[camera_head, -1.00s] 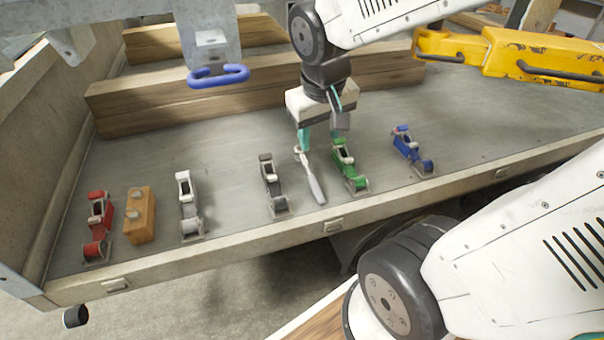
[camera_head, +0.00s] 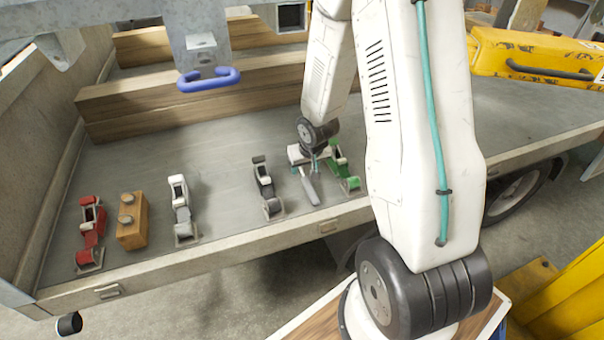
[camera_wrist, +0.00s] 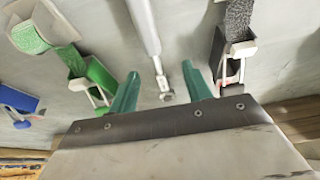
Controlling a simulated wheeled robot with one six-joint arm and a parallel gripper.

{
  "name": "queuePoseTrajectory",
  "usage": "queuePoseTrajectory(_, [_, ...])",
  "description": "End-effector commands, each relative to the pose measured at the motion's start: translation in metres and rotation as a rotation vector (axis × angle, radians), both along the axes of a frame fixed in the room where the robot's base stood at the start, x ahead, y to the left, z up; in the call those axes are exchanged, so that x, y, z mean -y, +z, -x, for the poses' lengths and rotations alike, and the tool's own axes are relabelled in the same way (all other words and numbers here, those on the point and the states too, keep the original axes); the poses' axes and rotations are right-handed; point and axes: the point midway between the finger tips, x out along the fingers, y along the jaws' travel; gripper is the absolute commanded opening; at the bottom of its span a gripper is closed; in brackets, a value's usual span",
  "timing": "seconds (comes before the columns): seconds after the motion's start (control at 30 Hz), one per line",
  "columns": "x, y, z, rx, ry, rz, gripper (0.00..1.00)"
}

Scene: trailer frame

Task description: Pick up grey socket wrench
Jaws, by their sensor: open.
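The grey socket wrench (camera_head: 309,187) lies on the trailer bed between the black and green ratchet straps. Its handle points toward the bed's front edge. In the wrist view the wrench (camera_wrist: 146,28) runs down from the top edge, and its socket head is between the two teal fingers. My gripper (camera_wrist: 163,86) is open, with one finger on each side of the head and visible gaps between. In the head view my gripper (camera_head: 306,162) is low over the wrench's far end, partly hidden by my arm. I cannot tell its exact height.
A green strap (camera_head: 344,172) and a black strap (camera_head: 266,187) flank the wrench closely. A white strap (camera_head: 182,210), a wooden block (camera_head: 132,222) and a red strap (camera_head: 91,235) lie farther left. A blue strap (camera_wrist: 19,104) shows in the wrist view. Wooden beams (camera_head: 180,100) lie behind.

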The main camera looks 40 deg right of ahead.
Motion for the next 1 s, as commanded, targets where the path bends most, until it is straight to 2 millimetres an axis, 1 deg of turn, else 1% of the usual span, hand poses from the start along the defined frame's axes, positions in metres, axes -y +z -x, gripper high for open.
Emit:
queuePoseTrajectory(0.03, [0.001, -0.004, -0.001, -0.001, -0.001, -0.001, 0.49])
queuePoseTrajectory(0.27, [0.003, -0.017, -0.003, -0.002, -0.001, 0.001, 0.49])
queuePoseTrajectory(0.43, [0.009, -0.043, -0.001, -0.004, -0.001, 0.001, 0.49])
queuePoseTrajectory(0.6, [0.011, -0.059, -0.009, -0.002, 0.0, 0.002, 0.49])
queuePoseTrajectory(0.7, [0.011, -0.062, -0.01, -0.001, 0.001, 0.003, 0.49])
queuePoseTrajectory(0.87, [0.011, -0.062, -0.011, -0.001, 0.001, 0.003, 0.49])
queuePoseTrajectory(0.9, [0.011, -0.062, -0.011, -0.001, 0.001, 0.003, 0.46])
queuePoseTrajectory(0.97, [0.011, -0.062, -0.011, -0.001, 0.001, 0.003, 0.3])
queuePoseTrajectory(1.0, [0.011, -0.062, -0.011, -0.001, 0.001, 0.003, 0.18])
